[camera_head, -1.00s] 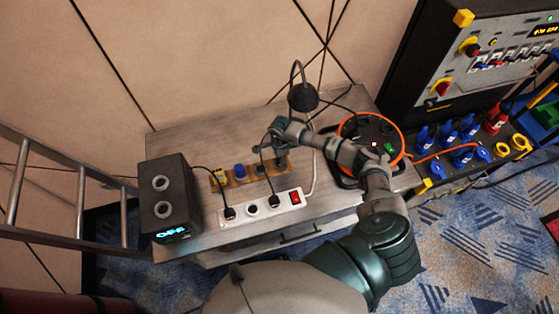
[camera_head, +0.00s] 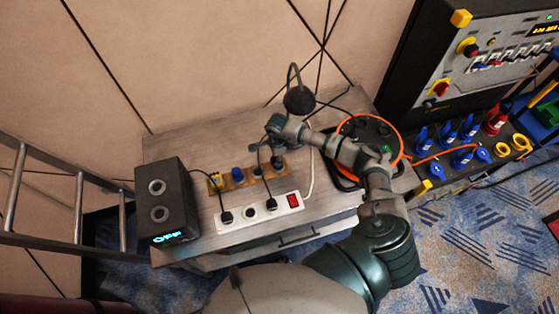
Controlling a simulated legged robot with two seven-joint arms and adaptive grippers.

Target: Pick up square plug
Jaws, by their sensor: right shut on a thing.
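My right gripper (camera_head: 268,139) is above the back right part of the wooden strip (camera_head: 248,181) on the table. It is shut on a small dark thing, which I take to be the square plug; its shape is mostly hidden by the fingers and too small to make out. A thin black cable hangs near the fingers and runs down to the white power strip (camera_head: 262,212). The wooden strip also carries a yellow piece (camera_head: 216,180), a blue round piece (camera_head: 237,174) and dark pieces at its right end. My left gripper is not in view.
A dark box with a lit display (camera_head: 163,199) stands at the table's left. A black lamp head (camera_head: 299,100) is close behind my right gripper. An orange-rimmed cable reel (camera_head: 403,150) is at the right, beneath my forearm. A ladder (camera_head: 78,205) stands left of the table.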

